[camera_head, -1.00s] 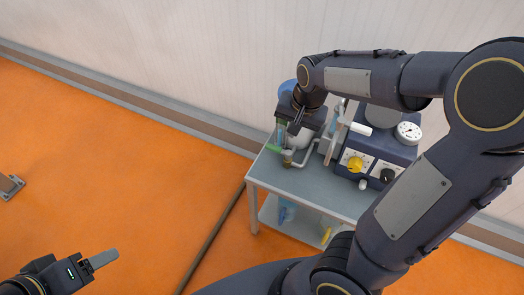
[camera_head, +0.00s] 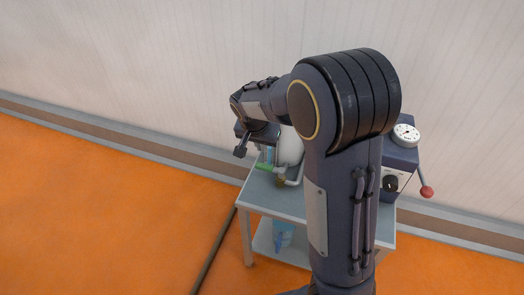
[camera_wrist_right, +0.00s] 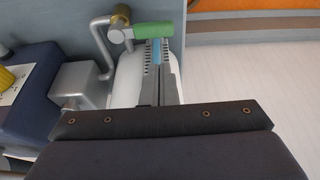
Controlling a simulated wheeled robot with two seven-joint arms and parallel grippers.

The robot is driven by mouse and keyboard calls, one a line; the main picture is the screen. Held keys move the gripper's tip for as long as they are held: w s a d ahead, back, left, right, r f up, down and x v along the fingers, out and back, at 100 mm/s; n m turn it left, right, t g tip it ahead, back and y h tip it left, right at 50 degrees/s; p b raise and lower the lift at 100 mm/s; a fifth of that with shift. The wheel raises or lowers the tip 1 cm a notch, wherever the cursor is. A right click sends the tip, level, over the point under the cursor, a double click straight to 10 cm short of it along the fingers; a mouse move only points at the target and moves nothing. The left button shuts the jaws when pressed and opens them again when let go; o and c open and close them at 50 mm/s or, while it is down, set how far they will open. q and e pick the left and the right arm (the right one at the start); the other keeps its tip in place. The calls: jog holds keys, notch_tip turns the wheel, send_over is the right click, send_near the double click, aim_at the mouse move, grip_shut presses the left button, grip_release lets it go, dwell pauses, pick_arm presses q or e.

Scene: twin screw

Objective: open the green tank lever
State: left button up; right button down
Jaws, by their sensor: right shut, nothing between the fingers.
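The green lever (camera_head: 267,167) sits low on the front left of the white tank (camera_head: 291,148) on the cart. In the right wrist view the green lever (camera_wrist_right: 153,30) lies crosswise beside a brass fitting (camera_wrist_right: 121,13), just beyond my fingertips. My right gripper (camera_head: 240,152) hangs left of the tank in the head view, with its fingers pointing down. In the right wrist view its fingers (camera_wrist_right: 160,48) are together and hold nothing. I cannot tell whether they touch the tank. My right arm hides much of the tank and cart. My left gripper is not in view.
The grey cart top (camera_head: 268,199) carries a dark blue machine with a white gauge (camera_head: 405,134) and a red-knobbed lever (camera_head: 426,191). A wall (camera_head: 120,60) stands behind. The orange floor left of the cart is open, apart from a dark cable (camera_head: 213,254).

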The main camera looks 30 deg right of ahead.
aim_at(270, 170)
jog(key=b+x, duration=0.2)
jog(key=x, duration=0.6)
jog(key=shift+w+d+f, duration=0.1)
jog(key=shift+w+f, duration=0.05)
jog(key=shift+f, duration=0.2)
